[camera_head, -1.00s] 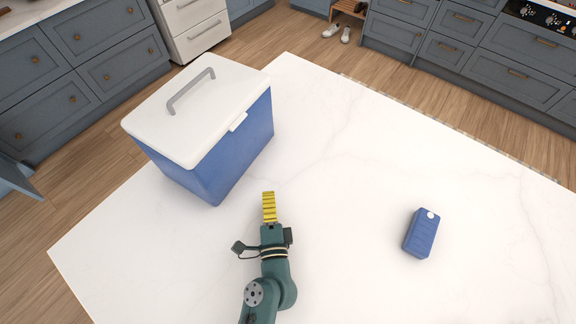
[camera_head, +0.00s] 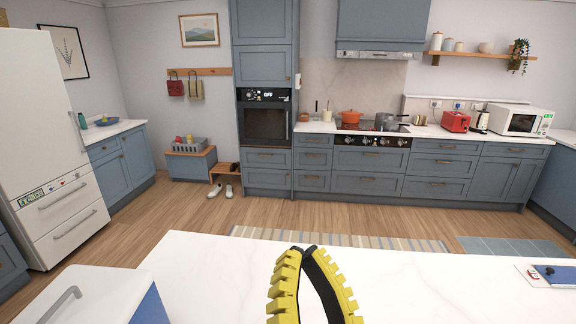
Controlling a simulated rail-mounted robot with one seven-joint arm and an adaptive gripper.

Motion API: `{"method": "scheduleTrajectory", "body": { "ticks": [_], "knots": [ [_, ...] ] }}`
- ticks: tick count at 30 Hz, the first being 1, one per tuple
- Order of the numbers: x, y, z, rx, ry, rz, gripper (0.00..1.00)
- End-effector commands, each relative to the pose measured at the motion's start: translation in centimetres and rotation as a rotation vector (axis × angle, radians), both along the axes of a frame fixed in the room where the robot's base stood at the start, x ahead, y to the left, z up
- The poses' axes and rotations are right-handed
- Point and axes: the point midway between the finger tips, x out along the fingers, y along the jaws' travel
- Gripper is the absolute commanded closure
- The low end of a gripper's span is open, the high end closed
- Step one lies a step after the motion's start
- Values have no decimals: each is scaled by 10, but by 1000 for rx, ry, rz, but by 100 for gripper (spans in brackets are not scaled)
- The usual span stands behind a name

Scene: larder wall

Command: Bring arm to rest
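My gripper (camera_head: 308,250) is at the bottom centre of the head view, raised with its fingers pointing up in the picture. Its two yellow ribbed fingers have black inner sides. The fingertips meet at the top and the gap below them shows only white counter, so it is shut and empty. The rest of my arm is below the picture.
A blue cooler with a closed white lid (camera_head: 95,290) stands at the lower left on the white counter (camera_head: 210,265). A white board (camera_head: 530,274) with a small blue thing (camera_head: 552,272) lies at the right. Cabinets, oven (camera_head: 265,120) and fridge (camera_head: 45,130) stand beyond open floor.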

Motion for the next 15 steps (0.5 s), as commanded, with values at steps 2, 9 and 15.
{"method": "scheduleTrajectory", "body": {
  "ticks": [2, 9, 15],
  "knots": [
    [-29, -28, 18, -136, -17, -195, 100],
    [-38, -52, 70, -300, 81, -375, 100],
    [-37, -52, 148, -294, 82, -370, 100]
  ]
}}
